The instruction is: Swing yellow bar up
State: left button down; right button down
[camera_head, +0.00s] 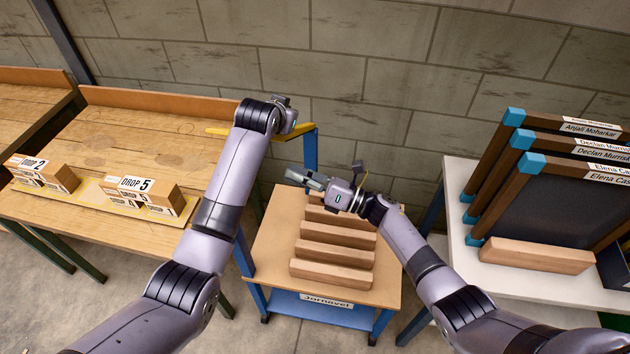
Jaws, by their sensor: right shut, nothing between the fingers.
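The yellow bar (300,131) runs roughly level at the back of the small cart, near the top of a blue post (310,152). Its left end shows beyond my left wrist, which hides its middle. My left gripper (287,114) is at the bar, seen from behind. Its fingers are hidden, so I cannot tell whether it touches the bar. My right gripper (304,179) is shut and empty, pointing left over the back of the cart, below and in front of the bar.
The wooden cart top (268,245) carries several slotted wooden blocks (332,254). A wooden bench (130,130) with boxes marked DROP (140,193) stands left. A white table (470,262) with framed boards (545,190) stands right. A block wall closes the back.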

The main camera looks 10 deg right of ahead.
pick_arm(q)
jog(key=shift+r, duration=0.1)
pick_arm(e)
jog(key=w+r, duration=0.1)
jog(key=r, duration=0.1)
jog(key=w+a+r, duration=0.1)
jog(key=w, duration=0.1)
jog(key=shift+w+a+r, duration=0.1)
jog(key=shift+w+r, duration=0.05)
jog(key=shift+r, duration=0.2)
